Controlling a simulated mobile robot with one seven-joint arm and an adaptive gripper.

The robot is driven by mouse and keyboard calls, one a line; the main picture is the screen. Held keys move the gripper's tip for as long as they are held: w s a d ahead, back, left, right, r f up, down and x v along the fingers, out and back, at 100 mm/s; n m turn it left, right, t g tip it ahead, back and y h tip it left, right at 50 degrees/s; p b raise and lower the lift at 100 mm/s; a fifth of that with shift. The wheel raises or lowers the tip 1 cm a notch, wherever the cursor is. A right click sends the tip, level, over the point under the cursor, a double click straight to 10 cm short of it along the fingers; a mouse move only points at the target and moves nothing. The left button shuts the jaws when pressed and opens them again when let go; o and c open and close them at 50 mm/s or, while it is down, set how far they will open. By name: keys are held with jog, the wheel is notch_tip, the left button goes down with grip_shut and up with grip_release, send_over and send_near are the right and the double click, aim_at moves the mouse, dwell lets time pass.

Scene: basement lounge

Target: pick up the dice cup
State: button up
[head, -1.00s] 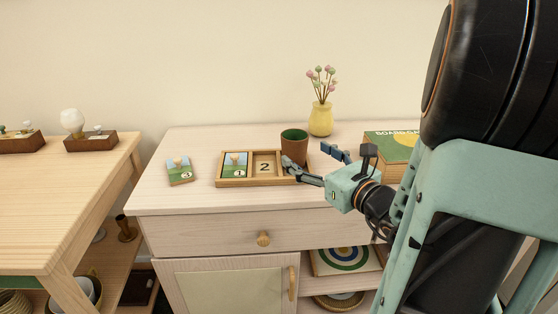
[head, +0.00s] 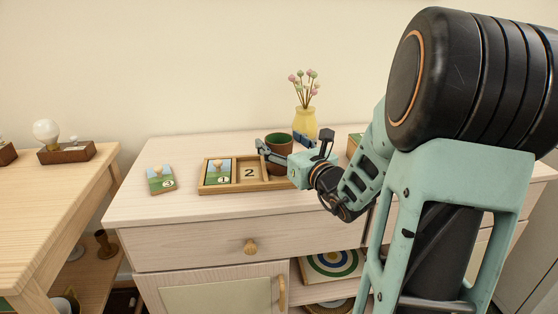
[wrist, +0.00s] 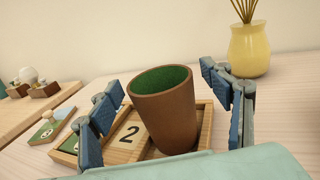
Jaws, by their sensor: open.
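In the wrist view the cup (wrist: 166,112) is between the blue-padded fingers of my gripper (wrist: 165,108), with gaps on both sides. My gripper (head: 281,143) is open and at the cup in the head view, its palm in front of the cup's lower right. The cup's base is partly hidden in the head view.
A yellow vase (head: 305,122) with flowers stands close behind the cup. A board game box (head: 353,144) is mostly hidden behind my arm. The cabinet top's left front is clear.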

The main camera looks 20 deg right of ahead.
jog(key=shift+w, duration=0.45)
jog(key=shift+c, duration=0.2)
jog(key=c, duration=1.2)
jog(key=shift+r, duration=0.1)
